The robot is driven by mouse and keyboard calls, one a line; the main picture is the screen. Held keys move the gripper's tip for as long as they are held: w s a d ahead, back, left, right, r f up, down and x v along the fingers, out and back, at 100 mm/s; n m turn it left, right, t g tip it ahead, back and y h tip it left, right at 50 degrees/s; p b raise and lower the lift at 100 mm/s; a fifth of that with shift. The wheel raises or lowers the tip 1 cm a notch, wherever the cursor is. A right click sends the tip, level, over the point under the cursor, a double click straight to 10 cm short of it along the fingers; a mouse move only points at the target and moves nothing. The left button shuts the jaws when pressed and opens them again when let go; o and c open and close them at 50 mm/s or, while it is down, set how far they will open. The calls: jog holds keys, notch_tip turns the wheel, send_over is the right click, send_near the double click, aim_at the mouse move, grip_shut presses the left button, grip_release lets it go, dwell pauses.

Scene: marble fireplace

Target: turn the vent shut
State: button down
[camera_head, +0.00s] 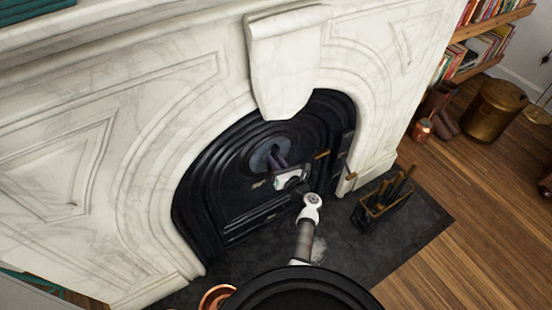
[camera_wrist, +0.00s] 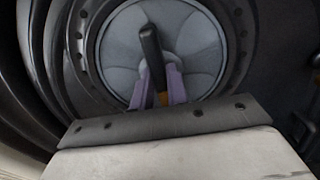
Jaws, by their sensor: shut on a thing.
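The vent is a round grey disc (camera_head: 264,155) set in the black arched fireplace front. In the wrist view the disc (camera_wrist: 186,35) shows fan-like segments and a dark ring with small rivets around it. A black bar handle (camera_wrist: 149,45) stands out from its middle, slightly tilted. My gripper (camera_wrist: 158,87) has its two purple fingers on either side of the handle's lower part, shut on it. In the head view my gripper (camera_head: 277,162) reaches the disc from the right, and the handle is hard to make out there.
The white marble surround (camera_head: 150,150) frames the black fireplace front. A holder with dark tools (camera_head: 384,200) stands on the dark hearth to the right of my arm. Copper and brass pots (camera_head: 494,108) and a bookshelf are farther right. Wooden floor lies clear at lower right.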

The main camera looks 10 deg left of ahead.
jog(key=shift+m, duration=0.4)
jog(key=c, duration=1.4)
grip_release()
jog(key=v, duration=1.4)
jog(key=shift+b, duration=0.35)
